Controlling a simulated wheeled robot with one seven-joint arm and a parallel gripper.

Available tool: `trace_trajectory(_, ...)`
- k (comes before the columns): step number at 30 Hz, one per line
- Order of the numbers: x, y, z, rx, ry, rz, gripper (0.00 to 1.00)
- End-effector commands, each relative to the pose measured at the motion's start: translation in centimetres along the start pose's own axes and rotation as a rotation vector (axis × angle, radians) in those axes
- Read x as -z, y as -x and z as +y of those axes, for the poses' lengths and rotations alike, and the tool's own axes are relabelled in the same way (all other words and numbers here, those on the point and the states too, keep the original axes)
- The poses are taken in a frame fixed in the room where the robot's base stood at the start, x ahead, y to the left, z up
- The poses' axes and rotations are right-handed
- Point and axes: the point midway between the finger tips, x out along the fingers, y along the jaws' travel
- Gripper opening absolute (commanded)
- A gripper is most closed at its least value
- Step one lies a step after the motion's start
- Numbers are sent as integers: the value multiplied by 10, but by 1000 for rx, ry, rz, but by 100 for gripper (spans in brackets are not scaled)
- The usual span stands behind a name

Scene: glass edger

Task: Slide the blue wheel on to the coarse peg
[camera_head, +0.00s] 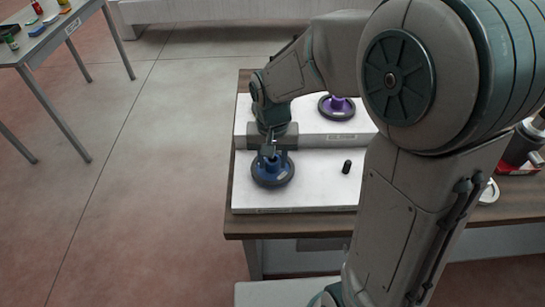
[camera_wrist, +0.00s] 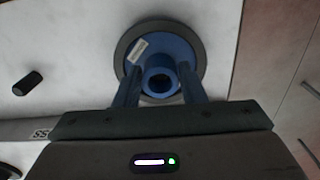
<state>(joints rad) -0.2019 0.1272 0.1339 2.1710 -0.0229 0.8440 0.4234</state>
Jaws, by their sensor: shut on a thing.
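The blue wheel (camera_head: 273,178) has a dark grey rim and a raised blue hub. It is at the left of the white board's lower front level, lying about flat. My gripper (camera_head: 268,153) is above it, pointing down. In the wrist view the fingers (camera_wrist: 160,84) are shut on the hub of the blue wheel (camera_wrist: 182,50), one on each side. The hub's centre looks dark; I cannot tell if a peg is inside it or if the wheel touches the board. A short black peg (camera_head: 347,167) stands bare to the right; it also shows in the wrist view (camera_wrist: 27,83).
A purple-hubbed wheel (camera_head: 337,107) sits on the raised back level. The white board (camera_head: 300,197) lies on a brown table (camera_head: 290,224). A red and dark machine (camera_head: 520,148) stands at the right. Another table (camera_head: 50,38) with small items is far left. Floor between is clear.

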Motion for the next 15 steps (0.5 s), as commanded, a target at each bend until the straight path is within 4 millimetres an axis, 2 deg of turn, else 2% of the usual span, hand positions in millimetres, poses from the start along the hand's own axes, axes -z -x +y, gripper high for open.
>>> trace_trajectory(12,0,-11,0,0,0,1,0)
trace_trajectory(13,0,-11,0,0,0,1,39)
trace_trajectory(15,0,-10,0,0,0,1,59)
